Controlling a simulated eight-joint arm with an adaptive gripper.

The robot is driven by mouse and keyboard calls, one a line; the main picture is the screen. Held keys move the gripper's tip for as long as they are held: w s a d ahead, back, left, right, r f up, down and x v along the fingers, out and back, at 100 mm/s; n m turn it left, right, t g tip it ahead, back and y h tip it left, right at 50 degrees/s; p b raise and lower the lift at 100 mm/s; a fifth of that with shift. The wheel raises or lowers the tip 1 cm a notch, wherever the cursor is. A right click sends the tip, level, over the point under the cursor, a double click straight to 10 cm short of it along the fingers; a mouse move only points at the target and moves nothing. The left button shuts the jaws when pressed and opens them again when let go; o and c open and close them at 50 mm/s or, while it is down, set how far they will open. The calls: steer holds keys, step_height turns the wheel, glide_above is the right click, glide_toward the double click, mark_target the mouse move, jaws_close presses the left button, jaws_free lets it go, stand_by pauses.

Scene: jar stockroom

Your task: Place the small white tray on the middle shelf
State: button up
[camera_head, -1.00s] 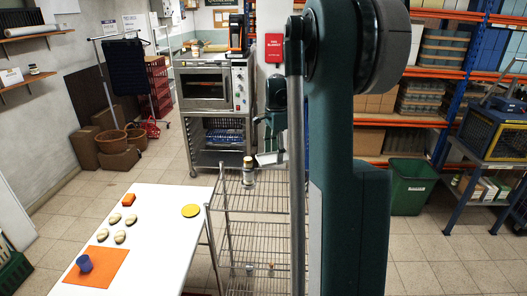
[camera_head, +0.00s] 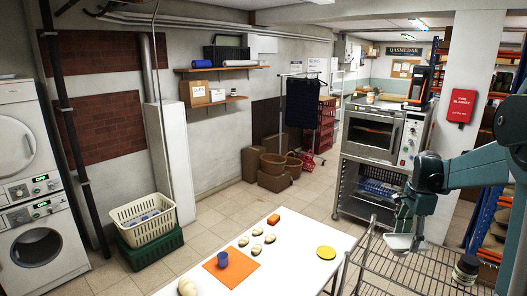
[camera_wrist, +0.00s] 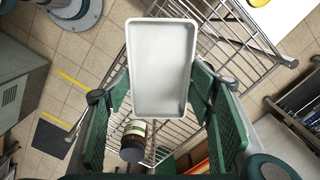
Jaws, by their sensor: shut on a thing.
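My gripper (camera_head: 408,222) is at the right of the head view, pointing down, with its fingers around the small white tray (camera_head: 398,243). In the wrist view my gripper (camera_wrist: 160,82) has a green finger on each side of the tray (camera_wrist: 160,65), which looks empty. The tray appears beside or over the far edge of the wire shelf unit (camera_head: 425,268); I cannot tell its exact height. The unit's top wire shelf shows; its middle shelf is mostly cut off or hidden. A dark-lidded jar (camera_head: 465,268) stands on the top shelf and also shows in the wrist view (camera_wrist: 133,140).
A white table (camera_head: 300,262) left of the shelf unit holds an orange mat (camera_head: 238,272), a blue cup (camera_head: 222,259), a yellow disc (camera_head: 326,252) and several pale lumps. An oven on a rack (camera_head: 370,140) stands behind. Open floor lies between table and baskets.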

steer(key=s+a+f+n+b, duration=0.1)
steer(key=a+f+n+b, duration=0.15)
steer(key=a+f, duration=0.45)
steer(key=a+f+n+b, duration=0.1)
steer(key=a+f+n, duration=0.2)
steer(key=a, duration=0.9)
steer(key=s+a+f+n+b, duration=0.1)
steer(key=a+f+n, duration=0.1)
steer(key=a+f, duration=0.5)
steer(key=w+a+f+n+b, duration=0.1)
steer(key=a+f+n+b, duration=0.1)
steer(key=a+f+n, duration=0.4)
steer(key=w+a+f+n+b, duration=0.1)
steer(key=a+f+n, duration=0.5)
steer(key=f, duration=0.7)
steer(key=shift+w+b, duration=0.35)
steer(key=shift+w, duration=0.35)
steer(key=shift+r, duration=0.1)
